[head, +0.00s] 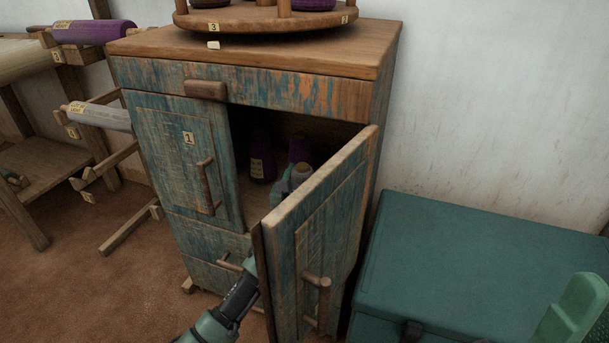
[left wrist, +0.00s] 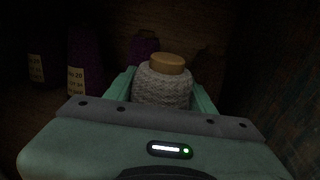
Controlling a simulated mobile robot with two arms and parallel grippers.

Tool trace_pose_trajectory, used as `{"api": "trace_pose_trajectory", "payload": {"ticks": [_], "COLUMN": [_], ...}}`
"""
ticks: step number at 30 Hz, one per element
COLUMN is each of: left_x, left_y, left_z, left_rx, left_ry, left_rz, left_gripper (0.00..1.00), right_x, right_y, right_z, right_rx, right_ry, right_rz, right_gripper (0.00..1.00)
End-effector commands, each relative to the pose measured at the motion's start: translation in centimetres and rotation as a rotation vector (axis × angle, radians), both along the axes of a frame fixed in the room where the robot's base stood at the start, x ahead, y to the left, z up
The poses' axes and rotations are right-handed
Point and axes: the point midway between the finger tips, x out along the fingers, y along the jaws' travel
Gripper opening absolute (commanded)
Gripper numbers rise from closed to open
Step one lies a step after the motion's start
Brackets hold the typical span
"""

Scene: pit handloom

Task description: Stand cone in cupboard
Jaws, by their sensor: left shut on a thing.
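The cupboard (head: 245,95) has worn blue paint; its right door (head: 325,235) stands open and its left door (head: 185,150) is shut. My left arm reaches in behind the open door. My left gripper (head: 291,181) is inside the cupboard, shut on a pale grey yarn cone (head: 301,173) with a tan top. In the left wrist view the cone (left wrist: 162,88) stands upright between the fingers (left wrist: 162,92). Its base is hidden, so I cannot tell whether it touches the shelf.
Purple cones stand inside the cupboard, one at left (head: 262,160) and one farther back (head: 299,148); labels show in the left wrist view (left wrist: 85,75). A teal chest (head: 470,255) stands right of the cupboard. A round wooden stand (head: 265,18) sits on top.

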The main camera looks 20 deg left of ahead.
Motion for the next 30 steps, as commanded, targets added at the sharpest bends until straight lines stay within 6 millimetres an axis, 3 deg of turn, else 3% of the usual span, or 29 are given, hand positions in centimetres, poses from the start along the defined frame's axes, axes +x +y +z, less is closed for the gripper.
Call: {"api": "trace_pose_trajectory", "payload": {"ticks": [3, 4, 6, 17, 30], "left_x": [0.0, 0.0, 0.0, -0.2, -6.7], "left_y": [0.0, 0.0, 0.0, 0.0, -1.1], "left_z": [-0.2, -0.2, -0.2, 0.2, 0.5], "left_rx": [0.001, 0.001, 0.001, 0.0, 0.002], "left_ry": [-0.001, 0.0, 0.0, 0.0, 0.001], "left_rz": [0.0, 0.0, 0.0, 0.0, 0.0], "left_gripper": [0.0, 0.62, 0.76, 0.76, 0.76], "right_x": [0.0, 0.0, 0.0, 0.0, -0.1], "right_y": [0.0, 0.0, 0.0, 0.0, -0.1], "right_z": [0.0, 0.0, 0.0, 0.2, 2.3], "right_rx": [0.0, 0.0, 0.0, 0.0, 0.003], "right_ry": [0.0, 0.0, 0.0, 0.001, 0.022], "right_rz": [0.0, 0.0, 0.0, 0.0, 0.0], "right_gripper": [0.35, 0.35, 0.35, 0.35, 0.35]}}
